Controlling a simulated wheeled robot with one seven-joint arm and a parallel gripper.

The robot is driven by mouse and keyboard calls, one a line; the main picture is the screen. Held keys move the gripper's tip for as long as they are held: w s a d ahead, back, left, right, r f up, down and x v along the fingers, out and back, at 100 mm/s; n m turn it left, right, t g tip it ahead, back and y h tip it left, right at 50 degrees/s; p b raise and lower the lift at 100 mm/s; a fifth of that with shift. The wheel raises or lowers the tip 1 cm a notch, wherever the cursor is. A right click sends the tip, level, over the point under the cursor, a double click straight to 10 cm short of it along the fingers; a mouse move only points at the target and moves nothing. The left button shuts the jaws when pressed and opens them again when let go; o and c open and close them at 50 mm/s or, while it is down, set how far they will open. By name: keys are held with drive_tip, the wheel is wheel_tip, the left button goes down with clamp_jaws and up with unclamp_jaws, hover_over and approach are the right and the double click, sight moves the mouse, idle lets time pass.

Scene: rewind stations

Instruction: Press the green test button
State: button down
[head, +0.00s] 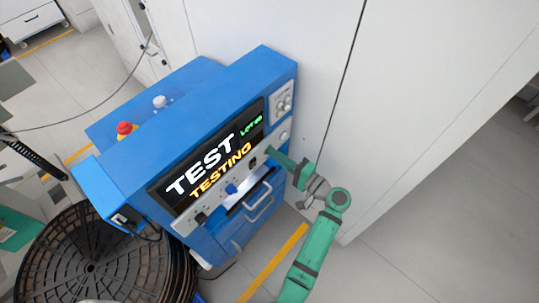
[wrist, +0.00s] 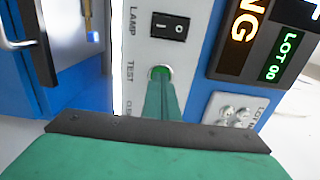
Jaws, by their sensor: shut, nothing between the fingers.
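The green test button (wrist: 158,70) sits in a pale ring beside the word TEST on the light panel in the wrist view. My gripper (wrist: 162,84) is shut and empty, its green fingertips right at the button and covering most of it. They look in contact, though the exact depth is hard to tell. In the head view my gripper (head: 268,149) reaches the panel from the right and hides the button. The blue machine's display (head: 212,160) reads TEST, TESTING and a green LOT line.
A black rocker switch (wrist: 174,25) labelled LAMP is beside the button. A grey connector plate (wrist: 235,112) is close to my gripper. In the head view, a metal handle (head: 258,208) juts out below the panel, and a red emergency knob (head: 125,128) tops the blue machine (head: 190,110).

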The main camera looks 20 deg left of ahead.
drive_tip(key=shift+a+r, duration=0.1)
drive_tip(key=shift+a, duration=0.55)
drive_tip(key=shift+d, duration=0.1)
drive_tip(key=v, duration=1.5)
drive_tip(key=shift+w, duration=0.25)
